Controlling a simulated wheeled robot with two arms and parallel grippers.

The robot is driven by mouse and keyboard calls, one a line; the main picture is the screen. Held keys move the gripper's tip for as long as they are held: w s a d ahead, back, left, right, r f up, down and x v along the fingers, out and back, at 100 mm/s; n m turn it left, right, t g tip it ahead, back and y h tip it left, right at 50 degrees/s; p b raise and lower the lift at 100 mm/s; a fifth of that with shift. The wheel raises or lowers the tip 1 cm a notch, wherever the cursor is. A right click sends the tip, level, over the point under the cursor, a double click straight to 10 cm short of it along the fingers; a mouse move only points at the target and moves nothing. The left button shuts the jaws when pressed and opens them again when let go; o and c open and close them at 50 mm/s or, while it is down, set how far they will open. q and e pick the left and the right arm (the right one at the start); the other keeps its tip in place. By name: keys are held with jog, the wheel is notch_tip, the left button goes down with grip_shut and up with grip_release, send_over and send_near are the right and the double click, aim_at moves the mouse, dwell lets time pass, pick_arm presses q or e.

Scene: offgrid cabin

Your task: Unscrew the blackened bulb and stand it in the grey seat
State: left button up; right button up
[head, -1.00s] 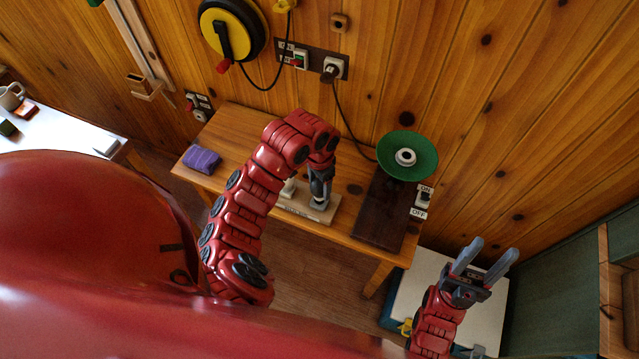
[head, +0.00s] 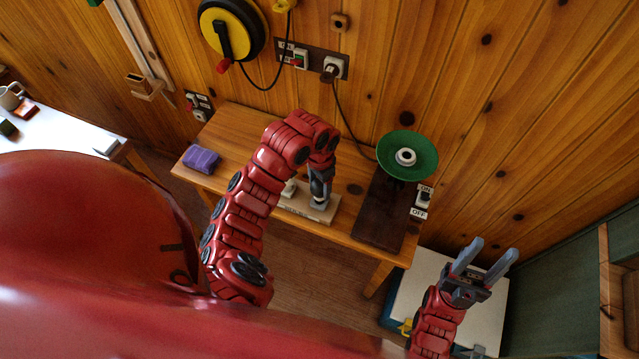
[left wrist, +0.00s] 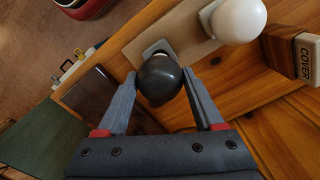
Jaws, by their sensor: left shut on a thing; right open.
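The blackened bulb (left wrist: 160,80) is a dark globe between the two fingers of my left gripper (left wrist: 165,92), which is shut on it. Its lower end is at the grey seat (left wrist: 158,48) on a pale wooden holder (left wrist: 186,28); I cannot tell whether it is fully seated. In the head view my left gripper (head: 320,188) points down over the right part of the holder (head: 293,207) and mostly hides the bulb. A white bulb (left wrist: 238,18) stands in the holder beside it. The lamp's green shade (head: 423,148) has an empty-looking white socket (head: 405,157). My right gripper (head: 482,260) is open and empty.
The lamp's dark base (head: 378,222) lies on the wooden table (head: 240,125), with an ON/OFF switch (head: 423,198) beside it. A purple cloth (head: 201,158) lies at the table's left. A block marked COVER (left wrist: 304,58) is near the white bulb. A white-topped box (head: 425,280) is below my right gripper.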

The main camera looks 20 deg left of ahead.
pick_arm(q)
jog(key=shift+f+b, duration=0.85)
jog(key=shift+f, duration=0.35)
jog(key=o, duration=0.7)
jog(key=shift+r, duration=0.1)
notch_tip(320, 180, up, 12)
jog(key=p, duration=0.3)
jog(key=shift+w+f+p, duration=0.1)
jog(key=shift+f+p, duration=0.1)
jog(key=shift+p, duration=0.15)
notch_tip(320, 180, up, 6)
jog(key=p, duration=0.5)
jog(key=shift+f, duration=0.15)
